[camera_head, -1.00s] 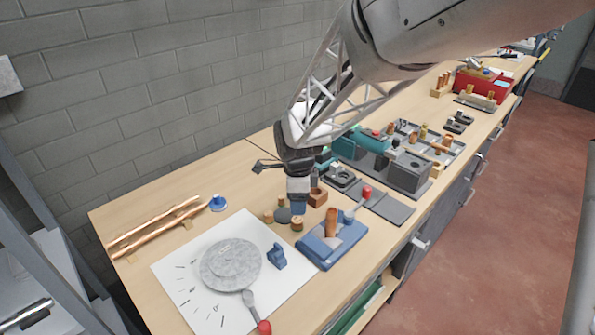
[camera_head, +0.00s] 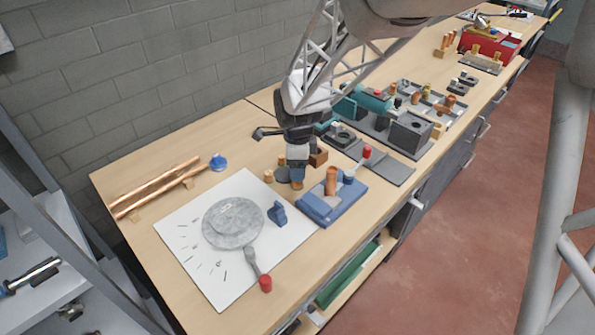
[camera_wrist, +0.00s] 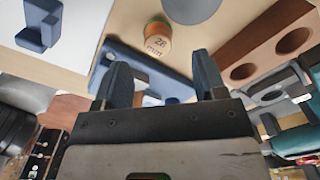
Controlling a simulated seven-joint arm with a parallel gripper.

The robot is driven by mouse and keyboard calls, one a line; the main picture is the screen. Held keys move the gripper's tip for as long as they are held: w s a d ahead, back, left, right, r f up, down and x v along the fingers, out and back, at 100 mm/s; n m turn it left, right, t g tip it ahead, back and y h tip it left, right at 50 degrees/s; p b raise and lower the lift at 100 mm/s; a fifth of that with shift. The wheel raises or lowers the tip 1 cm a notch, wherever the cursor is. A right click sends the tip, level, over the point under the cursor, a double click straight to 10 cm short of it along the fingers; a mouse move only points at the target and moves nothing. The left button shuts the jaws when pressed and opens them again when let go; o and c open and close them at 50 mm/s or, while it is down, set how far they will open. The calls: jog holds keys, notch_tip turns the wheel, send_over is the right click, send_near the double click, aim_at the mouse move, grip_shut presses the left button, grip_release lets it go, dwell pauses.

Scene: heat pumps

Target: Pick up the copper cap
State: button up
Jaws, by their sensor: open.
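My gripper (camera_head: 297,182) points down over the bench, beside the blue fixture. In the wrist view its two blue fingers are apart, with nothing held between them (camera_wrist: 161,66). A short round piece (camera_wrist: 157,38) lies just beyond the fingertips, roughly in line with the gap. It has a copper-coloured rim and a tan face marked "28 mm". It looks like the copper cap or a labelled holder for it; I cannot tell which. In the head view my gripper mostly hides it. The fingers do not visibly touch it.
The blue fixture (camera_head: 318,209) with an upright copper piece (camera_head: 331,181) stands close on the right. A grey disc (camera_wrist: 190,8) and small tan cylinders (camera_head: 268,176) are near. A brown block with holes (camera_wrist: 246,71) is at right. A white sheet (camera_head: 190,235) lies left.

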jog(key=shift+f, duration=0.1)
jog(key=shift+s+f, duration=0.15)
jog(key=shift+f, duration=2.35)
jog(key=shift+c, duration=0.3)
jog(key=c, duration=0.9)
jog(key=shift+r, duration=5.05)
